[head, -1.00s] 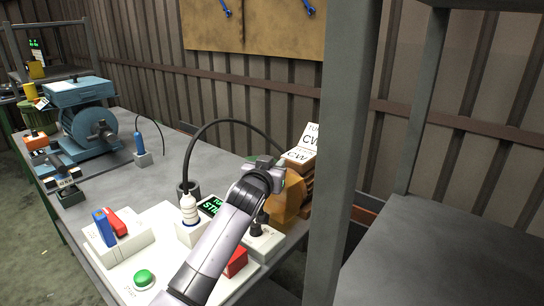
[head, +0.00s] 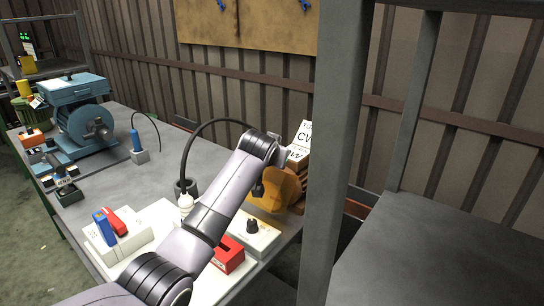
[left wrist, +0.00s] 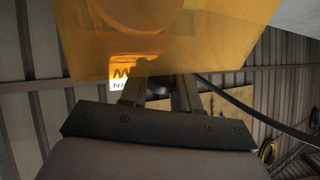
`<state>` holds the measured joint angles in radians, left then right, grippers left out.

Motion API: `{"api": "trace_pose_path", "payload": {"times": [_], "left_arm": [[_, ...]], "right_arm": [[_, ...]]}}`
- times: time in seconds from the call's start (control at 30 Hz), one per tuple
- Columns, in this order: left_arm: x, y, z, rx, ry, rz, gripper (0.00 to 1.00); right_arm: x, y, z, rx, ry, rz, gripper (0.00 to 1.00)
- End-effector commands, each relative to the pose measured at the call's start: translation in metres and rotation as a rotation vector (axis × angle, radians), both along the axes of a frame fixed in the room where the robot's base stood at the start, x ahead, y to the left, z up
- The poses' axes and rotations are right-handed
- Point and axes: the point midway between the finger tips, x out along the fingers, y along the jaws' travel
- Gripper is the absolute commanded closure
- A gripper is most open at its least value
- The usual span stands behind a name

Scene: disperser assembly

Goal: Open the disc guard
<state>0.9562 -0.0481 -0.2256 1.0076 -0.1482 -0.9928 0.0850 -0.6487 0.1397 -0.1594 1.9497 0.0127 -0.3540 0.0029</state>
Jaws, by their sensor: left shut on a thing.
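The disc guard is an amber, see-through cover (head: 268,196) at the right end of the workbench, in front of the brown blocks. In the left wrist view its amber sheet (left wrist: 200,40) fills the top middle. My left gripper (head: 259,190) points down at the guard's near left side. In the left wrist view its two fingers (left wrist: 158,92) are closed at the guard's lower edge, on a small dark part of it that is partly hidden. The disc is not clearly seen behind the guard. My right gripper is in neither view.
A white box with a black knob (head: 252,228) and a red block (head: 228,255) lie just below the gripper. A black hose (head: 205,130) arches behind my arm. A grey post (head: 340,150) stands close to the right. The bench's middle is clear.

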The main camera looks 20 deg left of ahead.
Motion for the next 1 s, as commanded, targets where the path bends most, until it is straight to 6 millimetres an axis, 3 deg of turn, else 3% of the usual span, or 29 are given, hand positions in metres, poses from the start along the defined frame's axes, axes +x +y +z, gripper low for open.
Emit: {"api": "trace_pose_path", "payload": {"times": [0.03, 0.37, 0.4, 0.47, 1.0], "left_arm": [[0.002, -0.001, 0.007, 0.001, -0.013, -0.003, 1.00], [0.002, -0.001, 0.008, 0.001, -0.014, -0.003, 1.00], [0.002, -0.001, 0.008, 0.002, -0.014, -0.003, 0.66], [0.002, -0.001, 0.007, 0.002, -0.013, -0.002, 0.48], [-0.009, -0.001, 0.009, 0.001, -0.004, -0.001, 0.48]], "right_arm": [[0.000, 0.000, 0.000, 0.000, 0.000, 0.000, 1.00], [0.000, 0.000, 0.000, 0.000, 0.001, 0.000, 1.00], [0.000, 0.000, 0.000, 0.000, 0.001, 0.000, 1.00], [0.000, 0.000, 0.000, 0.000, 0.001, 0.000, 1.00], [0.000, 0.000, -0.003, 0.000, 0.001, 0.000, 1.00]]}}
